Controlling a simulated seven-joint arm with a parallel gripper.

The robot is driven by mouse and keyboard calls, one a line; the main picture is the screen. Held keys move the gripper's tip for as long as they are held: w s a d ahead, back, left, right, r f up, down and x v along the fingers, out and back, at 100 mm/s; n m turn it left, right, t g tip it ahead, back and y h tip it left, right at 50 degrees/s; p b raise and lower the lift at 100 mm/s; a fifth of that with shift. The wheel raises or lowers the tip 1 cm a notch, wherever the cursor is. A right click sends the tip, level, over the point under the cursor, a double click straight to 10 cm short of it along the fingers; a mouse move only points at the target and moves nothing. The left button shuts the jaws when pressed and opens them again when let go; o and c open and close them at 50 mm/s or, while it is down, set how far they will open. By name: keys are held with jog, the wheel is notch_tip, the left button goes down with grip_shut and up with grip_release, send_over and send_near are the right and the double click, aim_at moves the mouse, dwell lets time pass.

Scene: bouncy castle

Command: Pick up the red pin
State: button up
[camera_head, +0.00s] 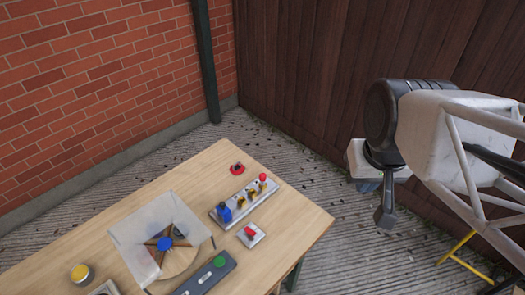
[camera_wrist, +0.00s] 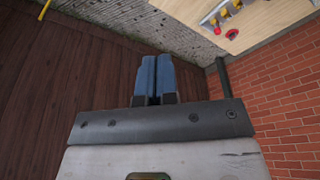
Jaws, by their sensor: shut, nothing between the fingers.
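The red pin (camera_head: 263,178) stands at the far right end of a grey pegboard (camera_head: 245,202) on the wooden table. Yellow pegs and a blue piece (camera_head: 225,213) share this board. In the wrist view the red pin (camera_wrist: 217,30) shows near the top edge, at the end of the board. My gripper (camera_head: 368,186) is off to the right of the table, well apart from the pin. In the wrist view its blue fingers (camera_wrist: 154,78) are together, with nothing between them.
A red disc (camera_head: 237,168) lies just behind the pegboard. A red-knobbed switch (camera_head: 250,233), a green-button box (camera_head: 205,274), a clear angled panel (camera_head: 140,235) and a yellow button (camera_head: 81,274) are also on the table. Brick wall and wooden fence stand behind; the space between gripper and table is clear.

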jog(key=o, duration=1)
jog(key=m+g, duration=0.3)
jog(key=m, duration=1.4)
send_over(263, 175)
notch_tip(263, 175, down, 25)
jog(key=shift+d+f, duration=0.1)
jog(key=shift+w+a+f+m, duration=0.1)
jog(key=shift+a+f+m, duration=0.1)
jog(key=shift+f+m, duration=0.2)
jog(key=shift+f, duration=1.2)
